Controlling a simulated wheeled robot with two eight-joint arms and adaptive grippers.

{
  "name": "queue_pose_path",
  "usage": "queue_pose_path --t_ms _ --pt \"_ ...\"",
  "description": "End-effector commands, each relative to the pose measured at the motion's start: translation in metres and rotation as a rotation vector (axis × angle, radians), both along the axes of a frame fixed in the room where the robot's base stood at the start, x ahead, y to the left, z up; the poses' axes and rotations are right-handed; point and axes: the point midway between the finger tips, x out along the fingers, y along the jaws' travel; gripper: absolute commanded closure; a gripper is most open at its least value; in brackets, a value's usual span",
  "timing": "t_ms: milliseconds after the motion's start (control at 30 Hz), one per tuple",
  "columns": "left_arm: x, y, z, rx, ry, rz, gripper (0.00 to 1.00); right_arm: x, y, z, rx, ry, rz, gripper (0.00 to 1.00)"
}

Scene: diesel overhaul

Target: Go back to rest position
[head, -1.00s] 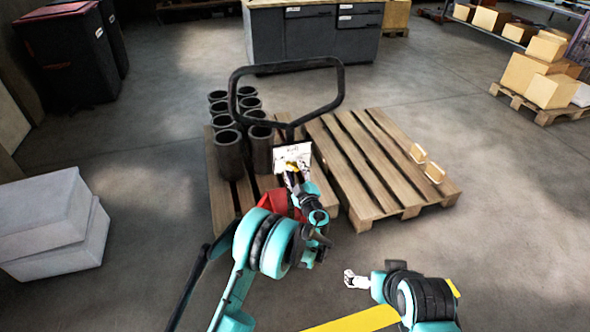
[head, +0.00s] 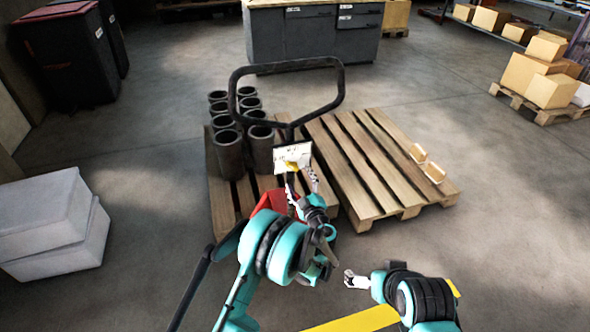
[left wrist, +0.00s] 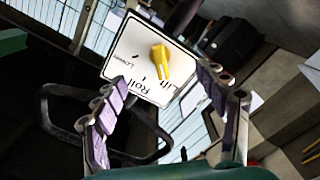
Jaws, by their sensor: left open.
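My left gripper (head: 300,182) is open and empty in front of a white label plate (head: 293,157) on the pallet jack. The plate carries a yellow knob (head: 291,166).
The pallet jack's black loop handle (head: 340,88) rises above the plate. Several dark cylinders (head: 229,152) stand on the left wooden pallet (head: 222,205). The right pallet (head: 375,165) holds two small yellowish pieces (head: 432,172). White boxes (head: 50,225) stand at left.

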Motion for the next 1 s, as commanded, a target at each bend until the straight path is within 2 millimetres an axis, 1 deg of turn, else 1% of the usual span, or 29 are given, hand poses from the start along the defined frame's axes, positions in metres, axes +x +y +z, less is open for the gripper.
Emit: queue_pose_path --t_ms 33,167,567,667,767,867,900,967,1000 --pt "-0.006 -0.002 0.000 0.000 0.000 -0.001 0.28 0.000 0.000 0.000 0.000 0.000 0.000 0.00" --pt "-0.014 -0.004 0.000 0.000 0.000 0.000 0.28 0.000 0.000 0.000 0.000 0.000 0.000 0.00" --pt "-0.014 -0.004 0.000 0.000 0.000 0.000 0.28 0.000 0.000 0.000 0.000 0.000 0.000 0.00" --pt "-0.014 0.001 0.005 0.008 0.015 0.008 0.28 0.000 0.000 0.000 0.000 0.000 0.000 0.00" --pt "-0.015 0.018 0.020 0.038 0.071 0.030 0.28 0.000 0.000 0.000 0.000 0.000 0.000 0.00" --pt "-0.021 0.047 0.044 0.091 0.175 0.061 0.28 0.000 0.000 0.000 0.000 0.000 0.000 0.00" --pt "-0.026 0.061 0.054 0.116 0.227 0.070 0.28 0.000 0.000 0.000 0.000 0.000 0.000 0.00" --pt "-0.037 0.082 0.068 0.152 0.307 0.077 0.28 0.000 0.000 0.000 0.000 0.000 0.000 0.00" --pt "-0.045 0.095 0.077 0.175 0.361 0.077 0.28 0.000 0.000 0.000 0.000 0.000 0.000 0.00"
